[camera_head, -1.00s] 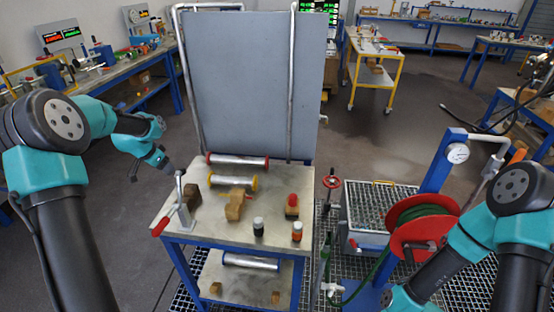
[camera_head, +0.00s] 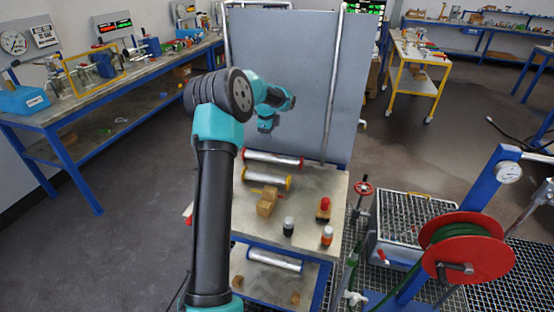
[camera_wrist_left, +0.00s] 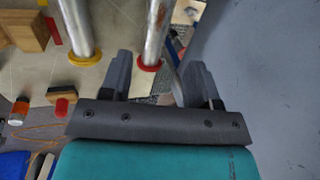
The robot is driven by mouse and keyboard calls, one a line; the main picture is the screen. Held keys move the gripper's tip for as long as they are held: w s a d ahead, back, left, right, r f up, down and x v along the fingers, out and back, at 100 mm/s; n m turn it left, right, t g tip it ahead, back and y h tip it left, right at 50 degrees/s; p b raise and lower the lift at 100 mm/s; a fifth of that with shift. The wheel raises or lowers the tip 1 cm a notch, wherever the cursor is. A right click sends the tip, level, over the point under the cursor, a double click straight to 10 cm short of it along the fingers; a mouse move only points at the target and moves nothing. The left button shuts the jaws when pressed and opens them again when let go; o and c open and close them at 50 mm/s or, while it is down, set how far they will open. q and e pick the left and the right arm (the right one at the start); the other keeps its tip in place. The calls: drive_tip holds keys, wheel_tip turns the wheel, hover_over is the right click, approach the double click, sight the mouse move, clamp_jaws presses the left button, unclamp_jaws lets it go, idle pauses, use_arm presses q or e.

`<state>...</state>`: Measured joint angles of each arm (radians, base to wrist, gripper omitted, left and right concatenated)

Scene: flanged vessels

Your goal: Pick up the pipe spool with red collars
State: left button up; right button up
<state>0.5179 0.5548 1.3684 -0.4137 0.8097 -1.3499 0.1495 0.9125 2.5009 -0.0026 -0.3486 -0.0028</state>
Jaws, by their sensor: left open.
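The pipe spool with red collars (camera_head: 273,158) lies on the tabletop near the foot of the upright grey panel. It is a silver tube with a red ring at each end. My left gripper (camera_wrist_left: 160,75) is open and empty. In the left wrist view the red-collared spool (camera_wrist_left: 156,35) runs up from between the fingertips, its near red collar close to them; I cannot tell how far beyond them it lies. In the head view my left wrist is above and behind the spool, and the fingers are hard to make out. My right gripper is out of view.
A yellow-collared spool (camera_head: 265,178) lies parallel, just in front. The grey panel (camera_head: 290,70) rises behind the spools. Another spool (camera_head: 274,260) lies on the lower shelf. A red hose reel (camera_head: 468,248) stands right.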

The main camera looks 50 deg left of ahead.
sight(272, 155)
use_arm(q)
drive_tip(key=x, duration=1.2)
drive_tip(key=shift+f, duration=0.1)
drive_tip(key=shift+x, duration=2.65)
drive_tip(key=shift+s, duration=0.1)
drive_tip(key=shift+d, duration=0.1)
clamp_jaws()
